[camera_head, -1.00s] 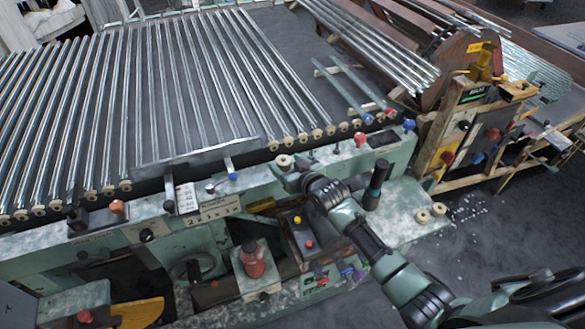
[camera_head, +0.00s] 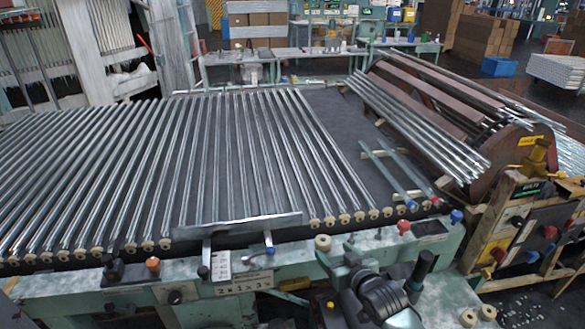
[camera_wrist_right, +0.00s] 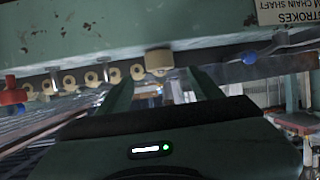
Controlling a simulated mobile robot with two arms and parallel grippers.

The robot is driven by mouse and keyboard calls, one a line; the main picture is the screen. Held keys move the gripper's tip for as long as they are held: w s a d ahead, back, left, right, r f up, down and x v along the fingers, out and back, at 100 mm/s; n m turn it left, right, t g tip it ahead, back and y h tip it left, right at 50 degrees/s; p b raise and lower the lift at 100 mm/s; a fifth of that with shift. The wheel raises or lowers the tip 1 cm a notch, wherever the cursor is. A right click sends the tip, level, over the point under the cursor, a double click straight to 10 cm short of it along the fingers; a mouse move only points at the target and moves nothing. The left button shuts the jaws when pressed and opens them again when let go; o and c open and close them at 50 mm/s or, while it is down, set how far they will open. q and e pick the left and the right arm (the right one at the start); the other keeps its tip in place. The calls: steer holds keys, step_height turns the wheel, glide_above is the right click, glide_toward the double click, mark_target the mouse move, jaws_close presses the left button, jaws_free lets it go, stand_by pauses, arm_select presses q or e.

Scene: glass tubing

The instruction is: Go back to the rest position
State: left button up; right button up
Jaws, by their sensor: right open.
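My right gripper (camera_head: 336,262) is at the front edge of the green machine (camera_head: 205,285). Its two fingers stand apart and nothing shows held in it. A pale tan ring-shaped piece (camera_head: 322,242) sits on the machine's ledge just beyond the fingertips. In the right wrist view, the open fingers of the gripper (camera_wrist_right: 161,82) point toward this piece (camera_wrist_right: 158,62); I cannot tell whether they touch it. My left gripper is in neither view.
Rows of glass tubes (camera_head: 215,155) with tan ends lie across the machine bed. A dark upright handle (camera_head: 421,268) stands close right of my right arm. A tube rack (camera_head: 420,125) and a wooden control stand (camera_head: 530,225) are at the right.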

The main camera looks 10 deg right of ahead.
steer(key=s+f+g+h, duration=0.1)
steer(key=s+f+g, duration=0.15)
steer(key=s, duration=0.95)
steer(key=s+f+g, duration=0.1)
steer(key=s+g, duration=0.3)
steer(key=s, duration=0.7)
steer(key=s+f+g+h, duration=0.1)
steer(key=s+f+g, duration=0.15)
steer(key=s, duration=0.95)
step_height(320, 180, down, 26)
steer(key=s+g+b, duration=0.1)
steer(key=g+b, duration=0.1)
steer(key=s+d+f+g+b, duration=0.1)
steer(key=s+d+f, duration=0.1)
steer(key=s+f, duration=1.5)
steer(key=shift+d+f+n, duration=0.2)
steer(key=shift+f+n, duration=0.1)
steer(key=shift+f, duration=0.55)
